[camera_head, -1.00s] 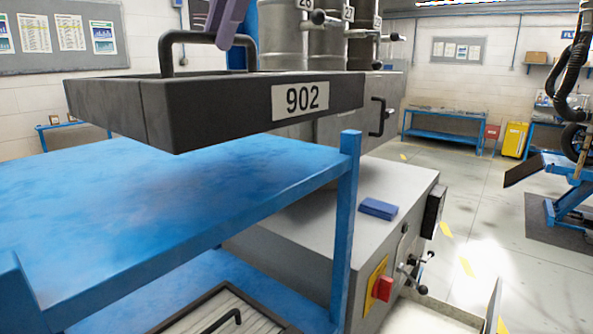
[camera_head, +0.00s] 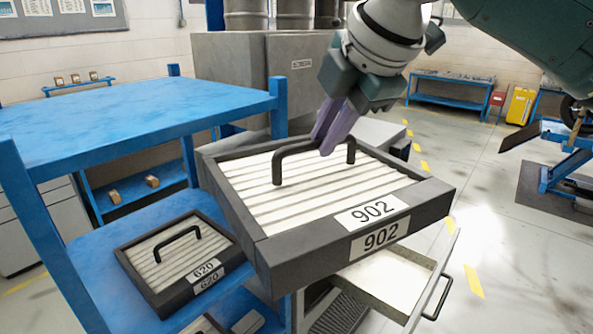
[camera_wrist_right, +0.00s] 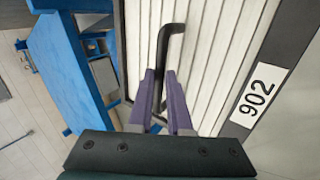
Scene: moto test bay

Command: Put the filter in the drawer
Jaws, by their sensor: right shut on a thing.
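The filter labelled 902 (camera_head: 330,200) is a wide dark frame with white pleats and a black bar handle (camera_head: 283,165). My right gripper (camera_head: 328,140) is shut on that handle, and the filter hangs in the air, tilted. In the right wrist view the purple fingers (camera_wrist_right: 160,95) close on the handle beside the 902 label. An open drawer (camera_head: 385,278) with a pale bottom shows below and behind the filter. The filter hides part of it. My left gripper is not in view.
A blue rack (camera_head: 150,112) stands at the left, its top bare. A second filter labelled 620 (camera_head: 180,262) lies on its lower shelf. A grey machine (camera_head: 255,80) stands behind.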

